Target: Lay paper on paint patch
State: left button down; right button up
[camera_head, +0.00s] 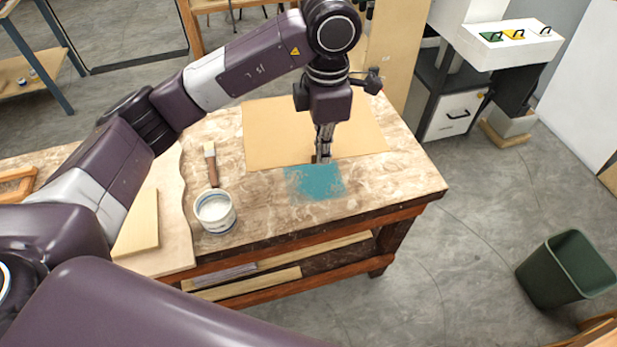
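The paper (272,133) is a tan sheet spread over the back part of the worktable (415,175). The paint patch (314,182) is a teal area on the tabletop, just in front of the paper's front edge and uncovered. My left gripper (322,158) points down at the paper's front edge, by the back of the patch. Its fingers look close together from this angle; I cannot tell whether they grip the paper. The arm hides part of the sheet. My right gripper is out of view.
A paint pot (215,211) and a brush (211,164) are on the table left of the patch. Boards (137,222) lie farther left. A green bin (566,268) stands on the floor at right. The tabletop right of the patch is clear.

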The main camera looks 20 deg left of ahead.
pick_arm(q)
jog(key=shift+w+d+r+n, duration=0.1)
jog(key=shift+d+r+n, duration=0.15)
jog(key=shift+r+n, duration=0.25)
jog(key=p, duration=0.2)
send_over(321, 211)
notch_tip(321, 211, down, 16)
jog(key=shift+r, duration=0.25)
notch_tip(321, 211, down, 4)
jog(key=shift+f+p, duration=0.1)
jog(key=shift+p, duration=0.45)
jog(key=shift+f, duration=0.15)
jog(key=c, duration=2.6)
grip_release()
jog(key=shift+f, duration=0.1)
jog(key=o, duration=0.4)
jog(key=shift+o, duration=0.2)
